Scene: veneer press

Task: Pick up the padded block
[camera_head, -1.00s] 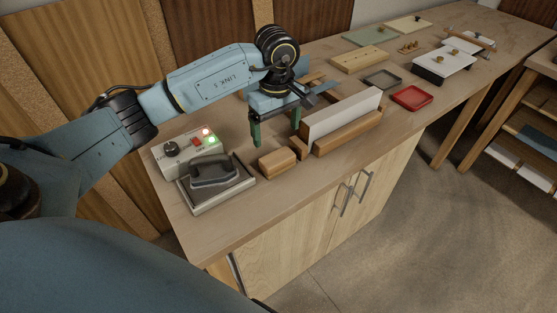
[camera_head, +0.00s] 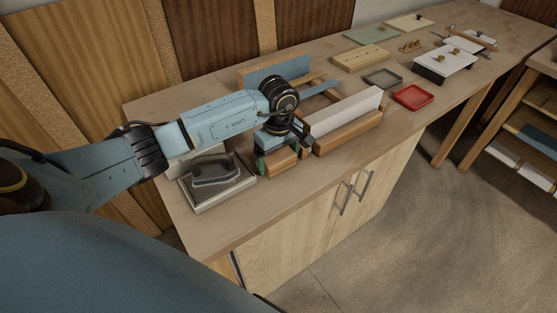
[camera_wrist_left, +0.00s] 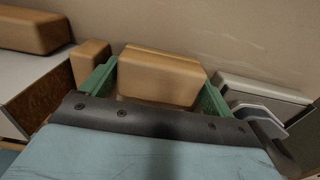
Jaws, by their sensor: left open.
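The padded block (camera_head: 283,163), a small tan wooden block with rounded edges, lies on the workbench near its front edge. It also shows in the left wrist view (camera_wrist_left: 160,77). My left gripper (camera_head: 281,159) is low over the bench and open, its green fingers on either side of the block. In the left wrist view the gripper (camera_wrist_left: 155,88) has one finger close to each end of the block. I cannot tell whether either finger touches it. The wrist hides part of the block from the head view. My right gripper is not in view.
An iron (camera_head: 214,170) on a pale stand is close left of the gripper. A white panel stands in a wooden press (camera_head: 349,130) close to the right, with a small wooden piece (camera_wrist_left: 90,60) beside the block. A red tray (camera_head: 413,97) is farther right. The bench front is clear.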

